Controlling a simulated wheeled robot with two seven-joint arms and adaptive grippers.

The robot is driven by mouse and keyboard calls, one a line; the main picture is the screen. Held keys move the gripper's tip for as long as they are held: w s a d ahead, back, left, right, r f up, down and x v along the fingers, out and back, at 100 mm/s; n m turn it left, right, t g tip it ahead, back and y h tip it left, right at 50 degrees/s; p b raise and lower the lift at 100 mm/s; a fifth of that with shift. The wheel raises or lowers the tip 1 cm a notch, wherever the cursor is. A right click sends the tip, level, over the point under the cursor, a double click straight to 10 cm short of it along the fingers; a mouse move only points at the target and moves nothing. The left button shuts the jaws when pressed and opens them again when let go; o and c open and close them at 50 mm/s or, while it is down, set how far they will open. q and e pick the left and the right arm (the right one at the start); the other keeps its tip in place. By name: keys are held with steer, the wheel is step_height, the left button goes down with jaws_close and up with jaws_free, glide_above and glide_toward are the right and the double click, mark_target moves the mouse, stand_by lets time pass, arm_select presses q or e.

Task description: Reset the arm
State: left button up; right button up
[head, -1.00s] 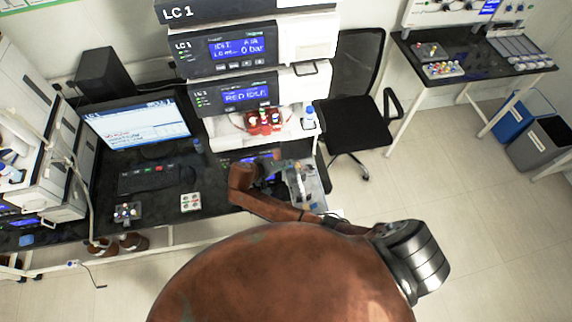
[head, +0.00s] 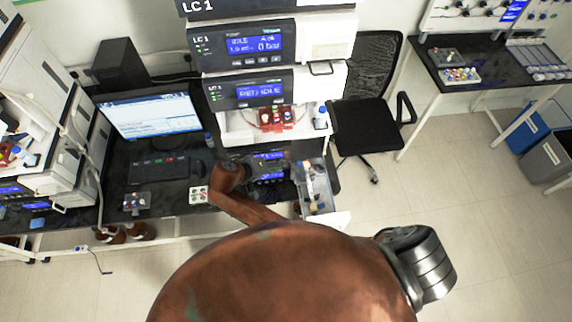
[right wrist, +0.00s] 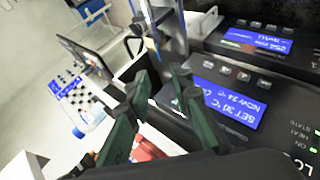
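My right arm (head: 245,205), reddish brown, reaches from the bottom of the head view toward the LC 1 column stack (head: 265,90). My right gripper (head: 270,168) is small there, in front of the lower stack panels and left of the pulled-out drawer (head: 322,205). In the right wrist view its dark green fingers (right wrist: 162,112) stand apart with nothing visible between them. Blue-lit stack panels (right wrist: 240,95) are close beyond the fingers on the right. My left gripper is in neither current view.
A black bench carries a monitor (head: 152,115), keyboard (head: 158,168) and a small white rack (head: 198,195) left of the arm. A black chair (head: 368,125) stands right of the stack. Open floor (head: 480,200) lies at the right.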

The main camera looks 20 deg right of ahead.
steer(key=shift+s+a+r, duration=0.15)
steer(key=shift+a+r, duration=0.2)
stand_by(0.3)
steer(key=s+d+f+n+g+y+b, duration=0.15)
steer(key=s+f+b, duration=0.25)
steer(key=f, duration=1.2)
steer(key=s+d+f+n+y+b, duration=0.2)
steer(key=s+d+f+b, duration=0.15)
steer(key=f, duration=1.15)
steer(key=s+d+f+n+y+b, duration=0.1)
steer(key=s+d+f+y+b, duration=0.2)
steer(key=f, duration=1.3)
steer(key=s+d+f+g+y+b, duration=0.15)
steer(key=s+f+b, duration=0.55)
steer(key=s+f, duration=0.95)
steer(key=s+d+f+m+b, duration=0.1)
steer(key=s+d+f+b, duration=0.2)
steer(key=s+f, duration=0.4)
steer(key=s+d+f+m+t+y+b, duration=0.1)
steer(key=s+d+f+b, duration=0.2)
steer(key=s+f, duration=0.4)
steer(key=s+d, duration=0.1)
steer(key=s, duration=0.4)
steer(key=shift+s, duration=0.35)
steer(key=shift+s, duration=0.1)
